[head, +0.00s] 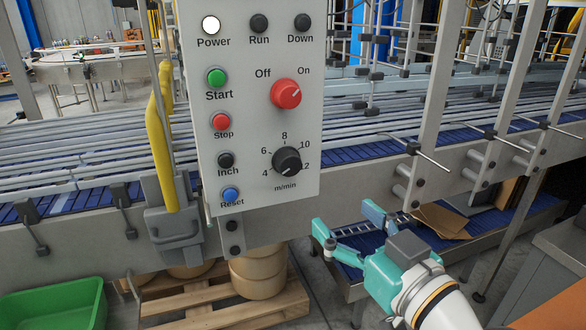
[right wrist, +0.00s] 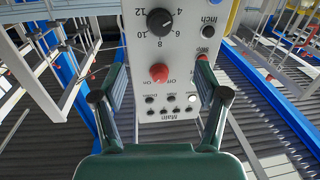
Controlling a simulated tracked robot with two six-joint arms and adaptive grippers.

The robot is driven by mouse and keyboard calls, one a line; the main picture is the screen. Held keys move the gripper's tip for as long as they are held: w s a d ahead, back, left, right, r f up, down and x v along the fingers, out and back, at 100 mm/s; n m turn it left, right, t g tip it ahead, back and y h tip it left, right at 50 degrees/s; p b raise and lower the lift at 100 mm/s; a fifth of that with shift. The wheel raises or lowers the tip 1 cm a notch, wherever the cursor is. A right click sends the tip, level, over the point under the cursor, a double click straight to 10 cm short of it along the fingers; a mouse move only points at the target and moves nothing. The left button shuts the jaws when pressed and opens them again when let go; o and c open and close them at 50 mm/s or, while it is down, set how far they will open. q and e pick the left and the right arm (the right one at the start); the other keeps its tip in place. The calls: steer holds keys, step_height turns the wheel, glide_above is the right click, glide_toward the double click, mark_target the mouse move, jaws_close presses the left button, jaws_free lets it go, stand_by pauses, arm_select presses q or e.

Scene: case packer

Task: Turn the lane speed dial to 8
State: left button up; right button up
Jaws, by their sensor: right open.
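The lane speed dial (head: 287,161) is a round black knob at the lower right of the grey control panel (head: 245,185), with 4 to 12 and m/min printed around it. Its white mark seems to lie on the side of the low numbers, but the exact value is hard to read. The dial (right wrist: 160,21) also shows upside down in the right wrist view, beyond the fingers. My right gripper (head: 348,226) is open and empty, below and right of the panel, apart from the dial. My left gripper is not in view.
Above the dial is a red Off/On switch (head: 286,94). Start (head: 217,77), Stop (head: 221,121), Inch (head: 226,160) and Reset (head: 231,194) buttons line the panel's left. Metal posts (head: 430,100) and conveyor rails stand to the right.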

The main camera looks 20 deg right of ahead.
steer(key=b, duration=0.2)
glide_toward(293, 168)
steer(key=w, duration=0.4)
steer(key=w+a, duration=0.1)
steer(key=w, duration=0.4)
steer(key=shift+w+a, duration=0.25)
steer(key=shift+w, duration=0.05)
steer(key=c, duration=1.1)
steer(key=shift+c, duration=0.2)
